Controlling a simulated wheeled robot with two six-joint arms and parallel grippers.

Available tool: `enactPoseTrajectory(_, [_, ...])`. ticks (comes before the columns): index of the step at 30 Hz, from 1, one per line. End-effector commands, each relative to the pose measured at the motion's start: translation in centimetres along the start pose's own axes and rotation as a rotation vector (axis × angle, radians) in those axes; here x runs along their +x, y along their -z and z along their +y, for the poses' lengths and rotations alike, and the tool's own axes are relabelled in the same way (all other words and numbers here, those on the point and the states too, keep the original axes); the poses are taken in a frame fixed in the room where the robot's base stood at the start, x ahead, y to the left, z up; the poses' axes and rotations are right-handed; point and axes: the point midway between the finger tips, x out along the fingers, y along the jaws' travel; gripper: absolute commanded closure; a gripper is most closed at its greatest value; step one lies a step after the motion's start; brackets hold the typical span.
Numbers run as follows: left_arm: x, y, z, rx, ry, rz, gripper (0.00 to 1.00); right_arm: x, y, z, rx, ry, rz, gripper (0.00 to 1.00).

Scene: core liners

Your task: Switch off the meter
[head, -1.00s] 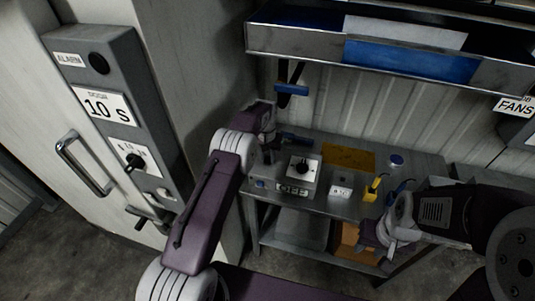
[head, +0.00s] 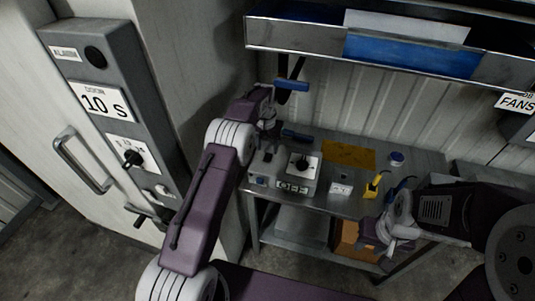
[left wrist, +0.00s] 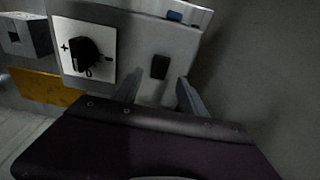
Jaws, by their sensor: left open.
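The meter (head: 282,172) is a grey box on the bench, with a black knob (head: 303,163) on a white plate and a small display (head: 292,187) on its front. In the left wrist view the knob (left wrist: 85,48) shows at the left, and a small black switch (left wrist: 160,67) sits on the meter's grey face (left wrist: 134,50). My left gripper (head: 268,140) is over the meter's left side. In the left wrist view its open fingers (left wrist: 158,92) stand either side of the switch's line, apart from it and empty. My right gripper (head: 372,242) hangs by the bench's front edge; its fingers are unclear.
A tall cabinet with a control panel (head: 103,100) and handle (head: 82,160) stands at the left. A shelf (head: 410,62) overhangs the bench. A white label block (head: 340,189), a yellow tool (head: 373,185) and an orange sheet (head: 348,154) lie right of the meter.

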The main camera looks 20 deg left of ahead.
Motion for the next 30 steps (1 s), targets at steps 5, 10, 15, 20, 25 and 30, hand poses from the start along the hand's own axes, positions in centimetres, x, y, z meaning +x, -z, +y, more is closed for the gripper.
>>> enactPoseTrajectory(5, [-3.3, 0.1, 0.0, 0.000, 0.000, 0.002, 0.51, 0.5, -0.1, 0.0, 0.000, 0.000, 0.000, 0.63])
enactPoseTrajectory(10, [-4.6, 0.0, 0.0, 0.000, 0.000, 0.000, 0.51, 0.5, -0.1, 0.0, 0.000, 0.000, 0.000, 0.63])
enactPoseTrajectory(15, [-4.6, 0.0, 0.0, 0.000, 0.000, -0.001, 0.51, 0.5, -0.1, 0.0, 0.000, 0.000, 0.000, 0.63])
enactPoseTrajectory(20, [-4.6, 0.0, 0.0, 0.000, 0.000, -0.001, 0.51, 0.5, -0.1, 0.0, 0.000, 0.000, 0.000, 0.63])
enactPoseTrajectory(25, [-4.8, -0.3, 0.0, -0.001, -0.001, -0.002, 0.51, 0.5, -0.1, 0.0, 0.000, 0.000, 0.000, 0.63])
enactPoseTrajectory(30, [-6.1, -2.8, 0.2, -0.007, -0.005, -0.002, 0.51, 0.5, -0.1, 0.0, 0.000, 0.000, 0.000, 0.63])
